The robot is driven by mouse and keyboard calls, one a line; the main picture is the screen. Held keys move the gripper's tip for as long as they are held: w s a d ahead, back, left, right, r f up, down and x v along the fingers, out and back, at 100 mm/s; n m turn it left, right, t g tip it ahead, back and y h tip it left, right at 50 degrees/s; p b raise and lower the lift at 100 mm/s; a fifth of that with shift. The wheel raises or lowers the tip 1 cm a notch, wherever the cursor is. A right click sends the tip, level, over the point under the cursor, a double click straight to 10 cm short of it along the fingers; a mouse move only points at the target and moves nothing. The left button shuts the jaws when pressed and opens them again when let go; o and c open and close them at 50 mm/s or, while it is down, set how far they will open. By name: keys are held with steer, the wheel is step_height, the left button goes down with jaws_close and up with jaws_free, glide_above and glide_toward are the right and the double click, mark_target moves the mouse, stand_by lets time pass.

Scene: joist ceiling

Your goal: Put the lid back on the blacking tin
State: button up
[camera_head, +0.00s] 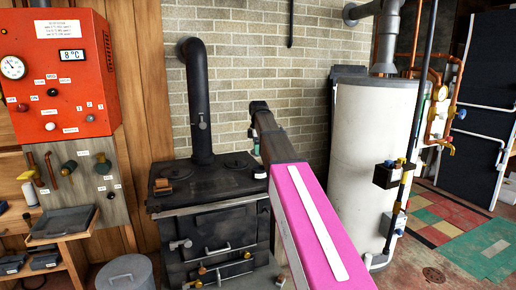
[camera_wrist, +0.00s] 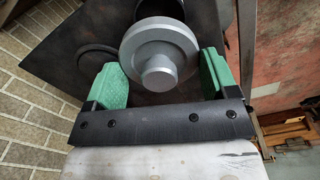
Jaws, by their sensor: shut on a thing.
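A grey round lid (camera_wrist: 160,42) with a short knob, apparently the blacking tin's lid, fills the middle of the wrist view. My gripper (camera_wrist: 161,68) has its two green fingers either side of it and is shut on it. In the head view my gripper (camera_head: 255,148) shows only in part, over the right side of the black stove (camera_head: 205,185). The lid cannot be made out there. I cannot pick out the blacking tin for sure; a grey rounded form shows behind the lid at the top of the wrist view, partly hidden.
The stove top has round hotplates and a brown object (camera_head: 163,186) at its left. A black flue pipe (camera_head: 197,95) rises at its back. A brick wall (camera_head: 240,60) stands behind. A white tank (camera_head: 368,150) stands right, a red panel (camera_head: 62,75) left.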

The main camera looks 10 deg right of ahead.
mark_target(258, 168)
steer(key=shift+f, duration=0.1)
steer(key=shift+f, duration=2.7)
steer(key=shift+f, duration=1.1)
steer(key=o, duration=0.9)
steer(key=shift+r, duration=0.1)
